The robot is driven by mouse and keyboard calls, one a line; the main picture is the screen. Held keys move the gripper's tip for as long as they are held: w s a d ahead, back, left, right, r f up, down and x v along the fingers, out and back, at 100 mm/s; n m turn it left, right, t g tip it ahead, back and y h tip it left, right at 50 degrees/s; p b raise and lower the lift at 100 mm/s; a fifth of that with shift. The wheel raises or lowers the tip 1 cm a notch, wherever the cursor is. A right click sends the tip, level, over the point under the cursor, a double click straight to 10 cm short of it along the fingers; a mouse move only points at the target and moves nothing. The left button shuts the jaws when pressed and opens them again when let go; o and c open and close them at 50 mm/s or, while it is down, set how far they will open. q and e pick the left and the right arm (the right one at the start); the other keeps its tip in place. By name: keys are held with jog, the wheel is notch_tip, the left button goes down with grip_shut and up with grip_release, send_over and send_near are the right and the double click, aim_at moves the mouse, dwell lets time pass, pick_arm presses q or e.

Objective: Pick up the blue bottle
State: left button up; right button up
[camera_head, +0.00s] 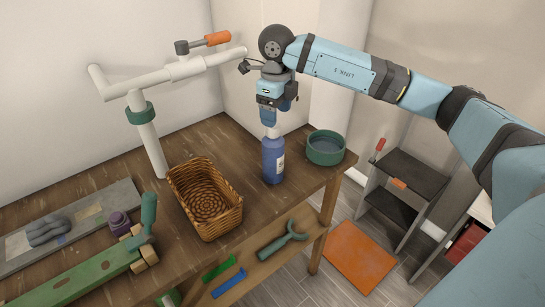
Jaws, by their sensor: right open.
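The blue bottle (272,161) stands upright on the wooden table (245,155), between a wicker basket and a green bowl. It has a pale label on its right side and a light top. My right gripper (270,122) points down right above the bottle, with its fingertips at the height of the bottle's top. The gripper is open, and whether it touches the bottle is hard to tell from this angle. My left gripper is not in view.
The wicker basket (181,181) is left of the bottle and the green bowl (326,148) is close on its right. A white pipe stand (145,135) rises behind the basket. A lower shelf (285,262) holds tools. A dark step rack (415,175) stands at right.

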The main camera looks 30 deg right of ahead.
aim_at(272, 149)
jog(key=shift+w+a+f+p, duration=0.1)
jog(key=shift+w+f+p, duration=0.05)
jog(key=shift+f, duration=0.85)
jog(key=shift+w+d+f+p, duration=0.1)
jog(key=shift+w+f+p, duration=0.1)
jog(key=shift+f, duration=0.8)
jog(key=shift+w+a+f+p, duration=0.1)
jog(key=shift+f+p, duration=0.05)
jog(key=shift+f, duration=0.85)
grip_shut()
